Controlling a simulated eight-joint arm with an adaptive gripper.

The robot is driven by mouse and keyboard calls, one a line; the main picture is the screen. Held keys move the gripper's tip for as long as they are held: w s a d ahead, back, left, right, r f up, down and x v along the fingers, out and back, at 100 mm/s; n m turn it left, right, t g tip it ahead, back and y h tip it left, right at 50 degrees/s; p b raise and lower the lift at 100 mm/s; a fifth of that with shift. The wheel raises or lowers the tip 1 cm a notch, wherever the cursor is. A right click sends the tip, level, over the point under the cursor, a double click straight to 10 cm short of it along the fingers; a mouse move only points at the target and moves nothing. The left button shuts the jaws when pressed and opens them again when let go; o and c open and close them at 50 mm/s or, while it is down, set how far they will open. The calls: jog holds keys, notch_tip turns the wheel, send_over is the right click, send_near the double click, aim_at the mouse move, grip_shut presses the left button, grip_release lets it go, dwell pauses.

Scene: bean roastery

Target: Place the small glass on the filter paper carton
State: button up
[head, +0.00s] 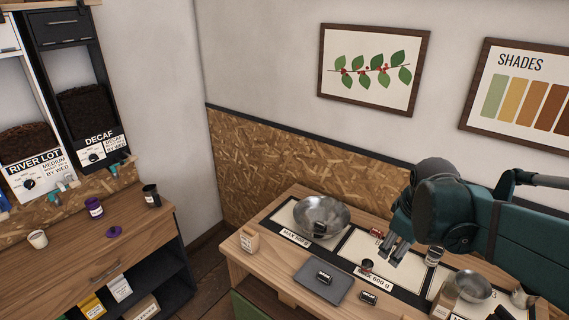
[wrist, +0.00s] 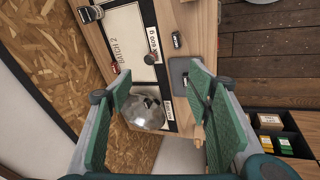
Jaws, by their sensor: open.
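A small clear glass (head: 434,256) with a dark label stands on the long table, just right of my gripper in the head view. A similar labelled glass (wrist: 90,14) shows at the upper left of the wrist view. My gripper (head: 396,248) is open and empty above the table's middle; in the wrist view its green-padded fingers (wrist: 163,88) are spread wide. A small tan carton (head: 249,240) stands at the table's left end. A second pale carton (head: 444,301) stands at the near right, partly cut off. I cannot read which is the filter paper carton.
A steel bowl (head: 322,216) stands at the table's back left, and another bowl (head: 473,286) at the right. A grey tray (head: 325,283) holds a small dark item. A dark cup (head: 367,266) stands below my fingers. A wooden cabinet (head: 95,255) is separate at left.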

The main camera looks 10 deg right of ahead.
jog(key=s+a+r+m+t+y, duration=0.1)
jog(key=s+a+m, duration=0.2)
jog(key=a, duration=0.5)
jog(key=s+a+r+m+t, duration=0.1)
jog(key=s+a+m+t, duration=0.1)
jog(key=a, duration=0.7)
jog(key=shift+s+a+r+m+t+y, duration=0.3)
jog(key=shift+s+m+y, duration=0.1)
jog(key=shift+s+m, duration=0.5)
jog(key=shift+f, duration=0.15)
